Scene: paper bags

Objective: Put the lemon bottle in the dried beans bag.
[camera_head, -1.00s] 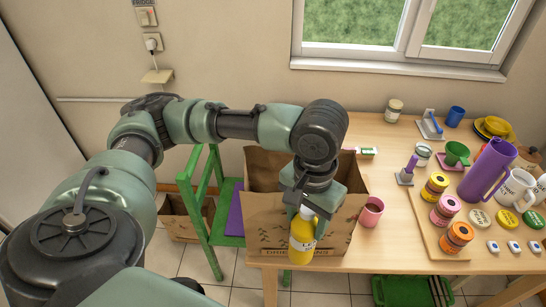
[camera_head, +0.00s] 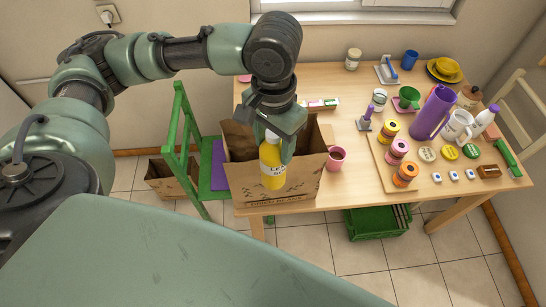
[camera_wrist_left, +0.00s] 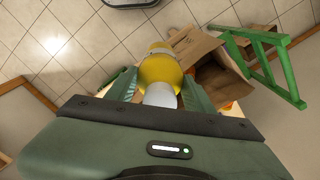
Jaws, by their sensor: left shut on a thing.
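The lemon bottle (camera_head: 272,165) is yellow with a white cap and a pale label. My left gripper (camera_head: 271,137) is shut on it near the cap and holds it upright. In the head view the bottle covers part of the near wall of a brown paper bag (camera_head: 244,182) on the table's left end. My right gripper is out of view.
A pink cup (camera_head: 337,158) is close to the table bag's right. Jars, cups and a purple jug (camera_head: 433,112) crowd the table's right. A green crate (camera_head: 377,222) is below.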

